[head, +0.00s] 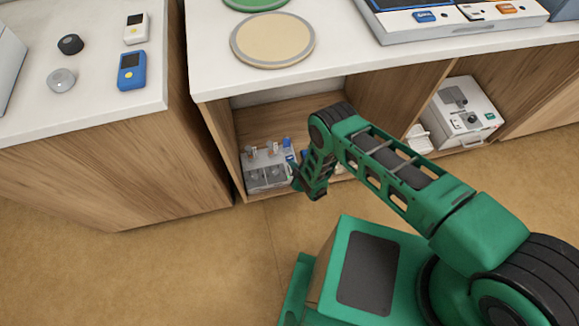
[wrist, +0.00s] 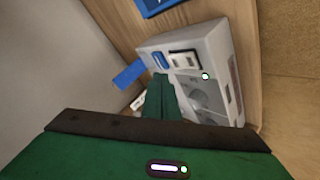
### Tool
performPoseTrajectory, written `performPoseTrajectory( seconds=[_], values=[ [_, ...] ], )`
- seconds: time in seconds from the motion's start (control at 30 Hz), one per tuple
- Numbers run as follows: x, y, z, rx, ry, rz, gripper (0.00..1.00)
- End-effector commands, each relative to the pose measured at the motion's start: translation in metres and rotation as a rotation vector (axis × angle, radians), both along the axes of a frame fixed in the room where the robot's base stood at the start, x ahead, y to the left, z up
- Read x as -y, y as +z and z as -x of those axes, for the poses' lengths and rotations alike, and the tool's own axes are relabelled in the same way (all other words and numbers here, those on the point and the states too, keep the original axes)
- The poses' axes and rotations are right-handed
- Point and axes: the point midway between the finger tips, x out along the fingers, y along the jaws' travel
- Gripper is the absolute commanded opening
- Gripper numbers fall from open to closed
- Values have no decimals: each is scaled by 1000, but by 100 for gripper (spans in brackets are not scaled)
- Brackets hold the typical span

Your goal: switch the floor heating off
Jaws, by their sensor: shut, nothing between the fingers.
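A grey-white control box (head: 268,174) stands in the left open compartment under the counter. It also shows in the wrist view (wrist: 222,50), with a blue part (wrist: 160,61), a pale switch plate with a dark slot (wrist: 184,60), a lit green light (wrist: 205,76) and rounded grey parts lower on its face. I cannot read any label that marks it as the floor heating. My gripper (wrist: 160,82) is shut and empty, close in front of the box's face; the fingers hide part of it. I cannot tell whether they touch. In the head view my arm's end is at the box's right side.
Another pale device (head: 465,112) with a dark knob stands in the right compartment. A round tan board (head: 272,40) and a console (head: 470,18) are on the counter above. The left counter holds a blue handheld (head: 132,70), a white handheld (head: 136,29) and two knobs. Compartment walls are close around my gripper.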

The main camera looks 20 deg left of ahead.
Motion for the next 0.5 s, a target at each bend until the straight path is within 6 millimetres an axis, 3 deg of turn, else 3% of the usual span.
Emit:
performPoseTrajectory(
  seconds=[0.5],
  values=[
    [-1, -11, -1, 1, 1, 1, 0]
  ],
)
